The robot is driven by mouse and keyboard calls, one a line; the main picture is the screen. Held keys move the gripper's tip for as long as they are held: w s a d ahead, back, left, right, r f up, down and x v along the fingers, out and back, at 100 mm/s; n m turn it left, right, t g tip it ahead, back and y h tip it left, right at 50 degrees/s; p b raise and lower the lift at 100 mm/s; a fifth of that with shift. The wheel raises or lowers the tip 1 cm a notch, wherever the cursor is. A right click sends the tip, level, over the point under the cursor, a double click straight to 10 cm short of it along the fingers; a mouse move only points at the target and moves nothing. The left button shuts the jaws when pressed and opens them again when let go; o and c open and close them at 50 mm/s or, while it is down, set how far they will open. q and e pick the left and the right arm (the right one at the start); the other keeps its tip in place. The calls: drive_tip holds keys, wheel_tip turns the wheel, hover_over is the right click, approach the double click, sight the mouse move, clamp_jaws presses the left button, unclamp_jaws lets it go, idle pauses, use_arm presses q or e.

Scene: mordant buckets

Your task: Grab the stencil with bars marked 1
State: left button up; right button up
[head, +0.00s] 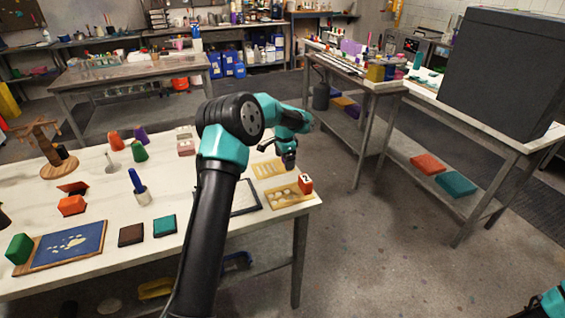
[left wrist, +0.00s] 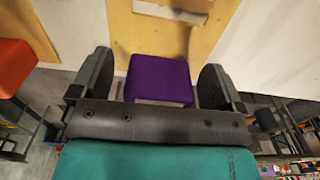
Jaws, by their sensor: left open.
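A tan stencil with bar-shaped slots (head: 268,168) lies near the right end of the white table; no 1 is readable on it. In the left wrist view the tan sheet (left wrist: 150,35) shows with a pale slot. A purple block (left wrist: 160,80) stands over it, between my fingers, with no mark visible on the side I see. My left gripper (head: 289,163) is open around this block, with gaps at both sides. A second tan stencil (head: 283,199) with rounder holes lies nearer and bears a red block marked 2 (head: 305,184).
A dark-framed sheet (head: 245,199) lies left of the stencils, partly behind my left arm. Brown (head: 131,235) and teal pads (head: 164,226), a blue paw-print stencil (head: 70,244) and small coloured pots stand farther left. The table's right edge (head: 318,203) is close to the stencils.

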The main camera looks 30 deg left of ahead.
use_arm(q)
drive_tip(key=shift+c, duration=0.2)
drive_tip(key=c, duration=1)
drive_tip(key=shift+o, duration=0.2)
wheel_tip(320, 180, up, 10)
drive_tip(key=shift+r, duration=0.1)
idle(0.3)
